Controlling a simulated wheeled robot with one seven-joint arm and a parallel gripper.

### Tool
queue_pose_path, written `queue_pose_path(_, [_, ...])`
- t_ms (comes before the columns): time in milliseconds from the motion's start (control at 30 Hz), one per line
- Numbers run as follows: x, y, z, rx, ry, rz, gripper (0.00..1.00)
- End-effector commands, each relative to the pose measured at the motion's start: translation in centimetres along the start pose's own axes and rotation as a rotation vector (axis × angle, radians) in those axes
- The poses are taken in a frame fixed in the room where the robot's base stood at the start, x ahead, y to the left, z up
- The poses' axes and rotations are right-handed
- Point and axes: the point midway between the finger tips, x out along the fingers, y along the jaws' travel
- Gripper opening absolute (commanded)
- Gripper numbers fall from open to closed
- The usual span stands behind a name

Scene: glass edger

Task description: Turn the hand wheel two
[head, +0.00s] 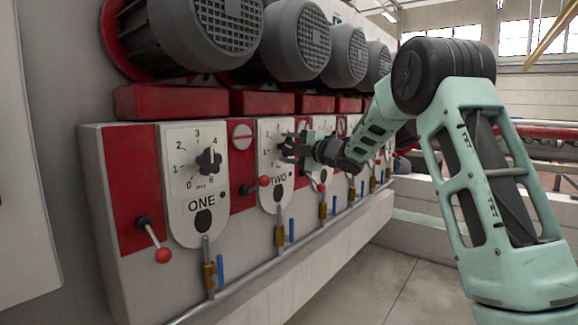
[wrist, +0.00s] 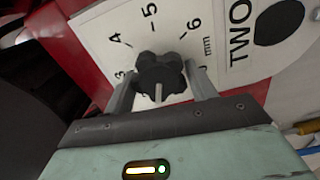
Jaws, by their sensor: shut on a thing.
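The hand wheel two is a black lobed knob (wrist: 160,75) on a white dial plate (wrist: 120,22) marked TWO, with numbers around it and "mm". In the wrist view my gripper (wrist: 160,84) has one finger on each side of the knob and is shut on it. A pale pointer line on the knob shows toward the gripper side. In the head view my gripper (head: 290,147) reaches in from the right to the plate marked TWO (head: 277,204), and its fingers mostly hide the knob there.
To the left is the plate marked ONE (head: 202,222) with its own black knob (head: 208,162). Red-balled levers (head: 163,255), brass valves (head: 209,275) and a pipe line the panel below. Grey motors (head: 300,38) overhang above. Open floor (head: 375,280) lies in front.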

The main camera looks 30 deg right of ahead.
Motion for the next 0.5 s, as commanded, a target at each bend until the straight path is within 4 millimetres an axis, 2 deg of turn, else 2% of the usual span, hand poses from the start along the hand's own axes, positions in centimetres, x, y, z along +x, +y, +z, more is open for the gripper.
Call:
queue_pose_path(33, [0.01, -0.91, 0.02, -0.047, 0.001, 0.000, 0.33])
queue_pose_path(500, [0.02, -0.77, 0.03, -0.416, 0.002, -0.002, 0.33])
